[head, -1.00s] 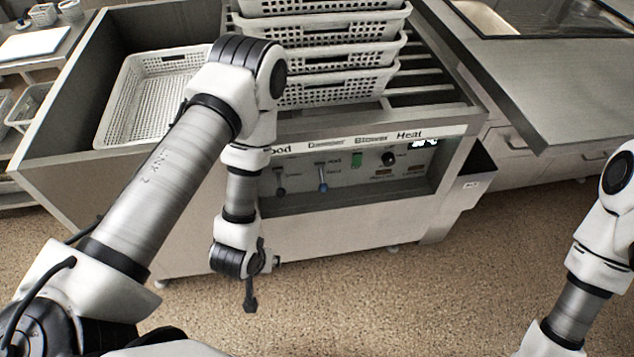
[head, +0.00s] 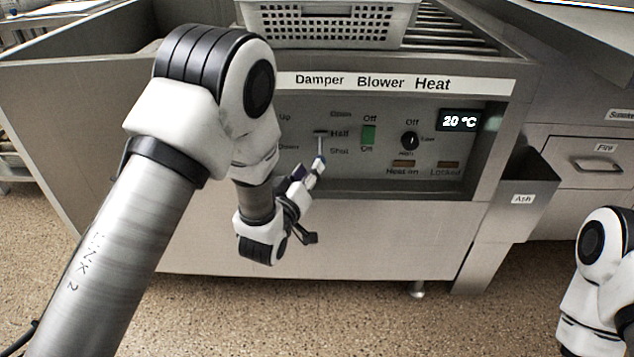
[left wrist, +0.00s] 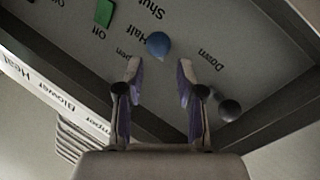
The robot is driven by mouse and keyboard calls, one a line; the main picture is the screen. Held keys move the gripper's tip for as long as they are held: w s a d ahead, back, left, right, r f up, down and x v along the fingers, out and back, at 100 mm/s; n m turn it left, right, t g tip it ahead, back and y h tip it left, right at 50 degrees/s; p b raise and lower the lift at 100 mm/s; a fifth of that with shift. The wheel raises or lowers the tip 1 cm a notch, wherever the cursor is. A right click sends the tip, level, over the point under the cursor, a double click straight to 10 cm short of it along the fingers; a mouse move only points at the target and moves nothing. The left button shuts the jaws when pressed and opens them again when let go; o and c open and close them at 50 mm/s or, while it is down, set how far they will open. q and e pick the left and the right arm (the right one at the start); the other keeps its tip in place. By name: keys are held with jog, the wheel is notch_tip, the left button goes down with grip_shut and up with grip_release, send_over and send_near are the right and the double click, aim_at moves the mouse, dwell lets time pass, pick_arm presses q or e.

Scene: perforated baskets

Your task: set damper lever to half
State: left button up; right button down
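The damper lever (head: 320,144) is on the control panel under the word Damper, beside the labels Half and Shut. Its shaft starts level with Half and its end shows near Shut; I cannot tell its exact setting. In the left wrist view its blue knob (left wrist: 158,44) shows just beyond the fingertips, close to the word Half. My left gripper (head: 314,170) is at the panel, just below the lever. In the left wrist view the gripper (left wrist: 159,76) is open and empty, the knob roughly centred ahead of the gap. My right gripper is out of view.
A second, dark knob (left wrist: 229,109) is beside my finger in the left wrist view. The green blower switch (head: 369,134) and black heat dial (head: 409,140) are right of the lever. A display (head: 460,120) reads 20 °C.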

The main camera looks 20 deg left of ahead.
aim_at(320, 149)
pick_arm(q)
jog(key=w+b, duration=0.2)
jog(key=w, duration=0.5)
jog(key=shift+w+d, duration=0.15)
jog(key=shift+d, duration=0.05)
jog(key=shift+w+r, duration=0.15)
jog(key=shift+w, duration=0.05)
grip_shut()
